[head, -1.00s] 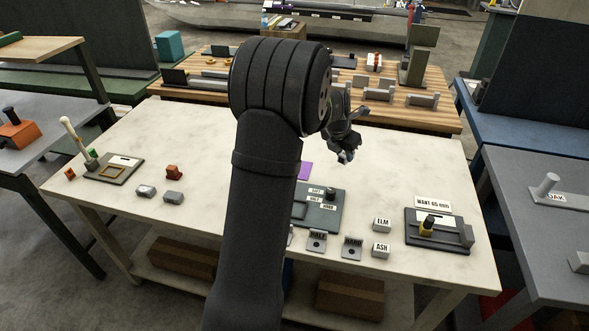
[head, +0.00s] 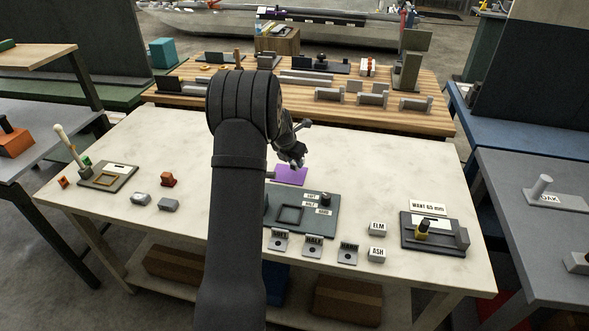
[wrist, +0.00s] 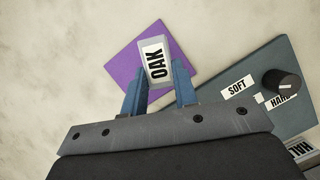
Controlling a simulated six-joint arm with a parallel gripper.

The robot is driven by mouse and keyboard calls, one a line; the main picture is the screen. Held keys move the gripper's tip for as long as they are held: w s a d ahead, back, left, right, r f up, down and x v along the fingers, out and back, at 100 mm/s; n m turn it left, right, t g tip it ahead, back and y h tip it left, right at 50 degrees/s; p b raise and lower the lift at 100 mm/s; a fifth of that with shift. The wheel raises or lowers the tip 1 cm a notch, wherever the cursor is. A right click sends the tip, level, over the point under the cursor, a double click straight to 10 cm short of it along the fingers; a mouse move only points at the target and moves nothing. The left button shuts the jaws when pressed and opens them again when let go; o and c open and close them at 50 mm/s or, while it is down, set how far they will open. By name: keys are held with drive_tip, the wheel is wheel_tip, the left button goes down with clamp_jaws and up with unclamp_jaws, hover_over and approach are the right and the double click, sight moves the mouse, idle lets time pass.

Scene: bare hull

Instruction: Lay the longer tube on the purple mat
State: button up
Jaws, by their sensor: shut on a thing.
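The purple mat (head: 291,176) lies on the pale bench just right of my arm; the wrist view shows it (wrist: 122,58) beyond my fingers. My gripper (head: 297,163) is above the mat in the head view. In the wrist view its blue fingers (wrist: 157,82) are shut on a grey block marked OAK (wrist: 153,62), which covers part of the mat in that view. I cannot tell the block's height above it. A light grey cylinder (head: 541,186) stands on a plate on the right bench. I cannot pick out a longer tube with certainty.
A dark plate with a knob and SOFT and HARD labels (head: 331,222) lies right of and in front of the mat. ELM (head: 377,229) and ASH (head: 377,254) blocks sit farther right. Grey blocks (head: 169,204) lie left of my arm. Bare bench top shows behind the mat.

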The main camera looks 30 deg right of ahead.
sight(293, 165)
drive_tip(key=shift+f, duration=1.85)
drive_tip(key=shift+f, duration=0.1)
drive_tip(key=o, duration=1)
drive_tip(key=shift+o, duration=0.2)
drive_tip(key=v, duration=1.2)
